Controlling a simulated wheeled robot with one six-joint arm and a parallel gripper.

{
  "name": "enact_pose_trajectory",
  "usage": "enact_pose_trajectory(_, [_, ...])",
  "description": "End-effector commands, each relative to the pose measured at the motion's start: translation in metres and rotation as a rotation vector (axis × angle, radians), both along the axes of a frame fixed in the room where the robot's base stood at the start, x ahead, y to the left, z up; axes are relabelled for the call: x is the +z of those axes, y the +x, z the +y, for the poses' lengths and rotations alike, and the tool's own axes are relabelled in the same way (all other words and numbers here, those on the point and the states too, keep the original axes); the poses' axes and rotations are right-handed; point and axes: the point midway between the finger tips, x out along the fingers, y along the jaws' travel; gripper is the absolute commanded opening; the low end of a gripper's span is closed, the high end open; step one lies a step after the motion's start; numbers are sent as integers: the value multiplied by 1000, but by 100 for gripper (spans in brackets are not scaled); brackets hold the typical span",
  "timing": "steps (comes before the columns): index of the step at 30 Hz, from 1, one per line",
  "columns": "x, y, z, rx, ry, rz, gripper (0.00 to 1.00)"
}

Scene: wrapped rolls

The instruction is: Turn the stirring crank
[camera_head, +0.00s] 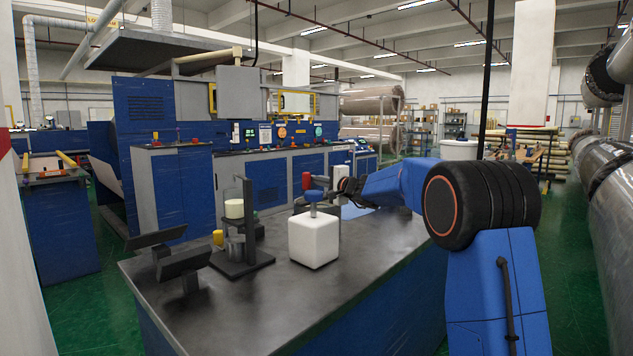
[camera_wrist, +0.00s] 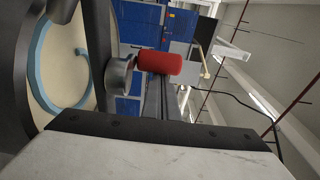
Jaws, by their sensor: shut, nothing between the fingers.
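The crank's red handle (camera_wrist: 160,62) is a short cylinder fixed to a grey metal hub (camera_wrist: 118,76) on a dark bar. Left of it in the wrist view is a round vessel (camera_wrist: 58,75) with cream contents and a light blue ring. In the head view the red handle (camera_head: 307,181) shows just above and behind the white cube. My gripper (camera_head: 323,183) is right beside the handle, coming from the right. In the wrist view my gripper's fingers (camera_wrist: 165,88) are together, tips next to the handle's lower side. I cannot tell whether they touch it. The handle is not between them.
A white cube (camera_head: 313,241) with a blue knob stands on the dark worktop (camera_head: 300,300), in front of the crank and hiding part of it. A black stand (camera_head: 247,215) with small vessels is to its left. Two dark tilted panels (camera_head: 182,262) stand at the left edge.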

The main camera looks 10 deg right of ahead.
Motion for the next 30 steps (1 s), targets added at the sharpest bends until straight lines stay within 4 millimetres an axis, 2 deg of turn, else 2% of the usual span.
enact_pose_trajectory(17, [-1,1,4,129,0,1,0])
enact_pose_trajectory(30, [-1,-1,17,445,-1,1,0])
